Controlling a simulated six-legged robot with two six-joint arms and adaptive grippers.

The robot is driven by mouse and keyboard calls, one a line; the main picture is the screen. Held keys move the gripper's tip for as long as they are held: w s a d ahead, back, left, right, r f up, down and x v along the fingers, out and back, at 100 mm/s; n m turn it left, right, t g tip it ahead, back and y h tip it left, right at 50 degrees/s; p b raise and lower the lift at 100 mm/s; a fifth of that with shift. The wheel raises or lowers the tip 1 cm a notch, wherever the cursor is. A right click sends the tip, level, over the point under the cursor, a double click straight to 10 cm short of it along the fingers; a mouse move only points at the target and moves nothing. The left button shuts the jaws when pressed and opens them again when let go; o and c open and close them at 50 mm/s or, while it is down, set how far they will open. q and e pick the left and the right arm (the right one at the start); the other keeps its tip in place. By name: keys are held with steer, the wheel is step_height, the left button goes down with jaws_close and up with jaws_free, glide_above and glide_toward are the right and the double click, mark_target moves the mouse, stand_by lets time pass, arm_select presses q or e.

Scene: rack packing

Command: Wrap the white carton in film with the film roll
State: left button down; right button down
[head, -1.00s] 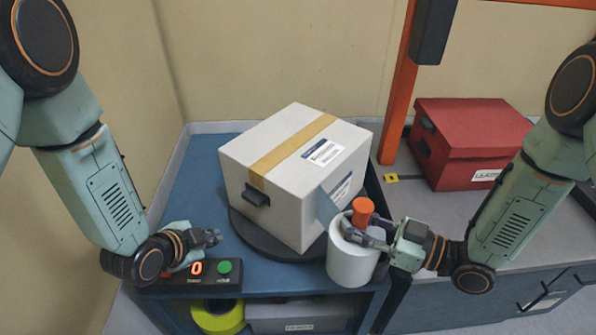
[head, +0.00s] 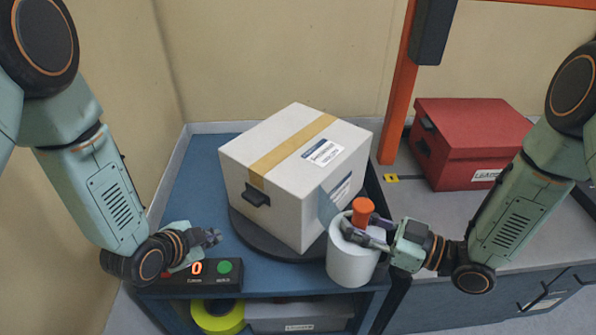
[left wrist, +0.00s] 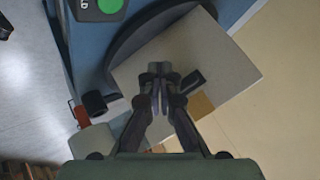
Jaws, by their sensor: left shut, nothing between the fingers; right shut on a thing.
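The white carton (head: 285,165), with a tan tape strip, a label and a dark handle, sits on a dark round turntable (head: 262,243) on a blue bench. The white film roll (head: 350,265) with an orange handle (head: 362,210) is at the carton's right front corner. A bluish film strip (head: 328,205) runs from the roll to the carton's right face. My right gripper (head: 378,236) is shut on the film roll at its top. My left gripper (head: 212,237) is shut and empty, above the control box (head: 190,277). In the left wrist view its fingers (left wrist: 160,85) overlap the carton (left wrist: 225,75).
The control box shows a red 0 and a green button (head: 224,267). A red box (head: 470,145) stands on the grey counter at right, beside an orange post (head: 397,90). A yellow roll (head: 215,317) lies on the shelf below. Walls close the left and back.

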mark_target(223, 270)
arm_select(q)
steer(key=shift+f, duration=0.45)
steer(key=shift+f, duration=0.15)
steer(key=shift+f, duration=4.25)
steer(key=shift+f, duration=0.15)
steer(key=shift+f, duration=0.25)
